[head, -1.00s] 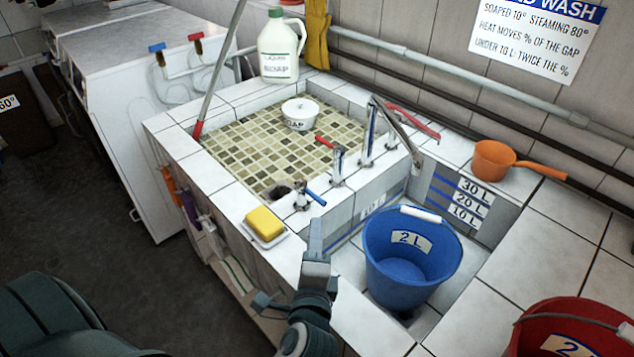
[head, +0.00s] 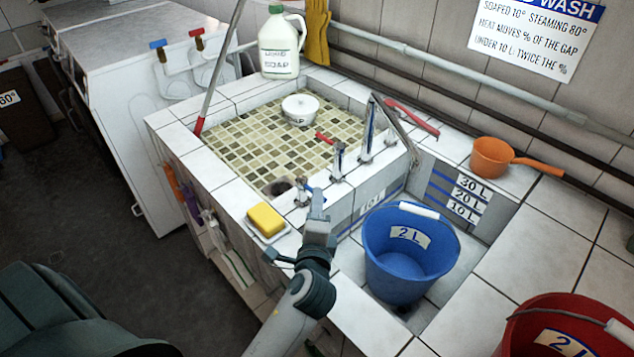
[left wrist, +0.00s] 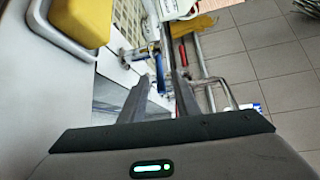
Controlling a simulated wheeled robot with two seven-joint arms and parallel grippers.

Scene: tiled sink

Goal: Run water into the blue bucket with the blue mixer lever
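The blue bucket (head: 405,276), labelled 2 L, stands upright in the recess right of the tiled basin; I see no water stream into it. The blue mixer lever (head: 306,188) is on a short tap at the basin's front right corner, partly hidden by my gripper. My left gripper (head: 317,196) is right at this lever in the head view. In the left wrist view the lever (left wrist: 160,76) shows between the two fingertips of the open gripper (left wrist: 163,76); I cannot tell whether they touch it. My right gripper is not in view.
Taps with a red lever (head: 324,138) stand just behind. A yellow sponge on a dish (head: 266,222) sits left of my gripper. An orange dipper (head: 492,157) and a red bucket (head: 520,335) are to the right. A soap jug (head: 279,45) stands at the back.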

